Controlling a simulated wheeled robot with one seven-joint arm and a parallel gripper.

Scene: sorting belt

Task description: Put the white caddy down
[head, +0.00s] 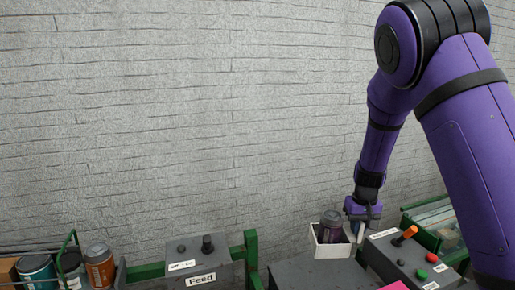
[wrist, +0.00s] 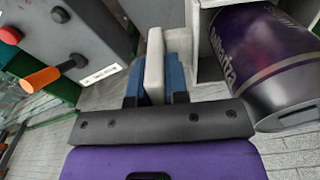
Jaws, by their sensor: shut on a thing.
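The white caddy (head: 332,250) is a small open box with a dark purple jar (head: 331,228) standing in it. It is at the lower middle right of the head view, at the edge of a dark grey surface. My gripper (head: 360,226) is at the caddy's right side. In the wrist view my gripper (wrist: 157,80) has its blue fingers shut on a pale upright part of the white caddy (wrist: 155,55). The purple jar (wrist: 265,55) fills the right of that view. I cannot tell whether the caddy's underside touches the surface.
A grey control box (head: 412,258) with an orange-handled lever (head: 404,236) and coloured buttons stands just right of the caddy. A "Feed" box (head: 196,266) is to the left. Several jars (head: 99,264) stand far left. Bare dark surface (head: 315,274) shows below the caddy.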

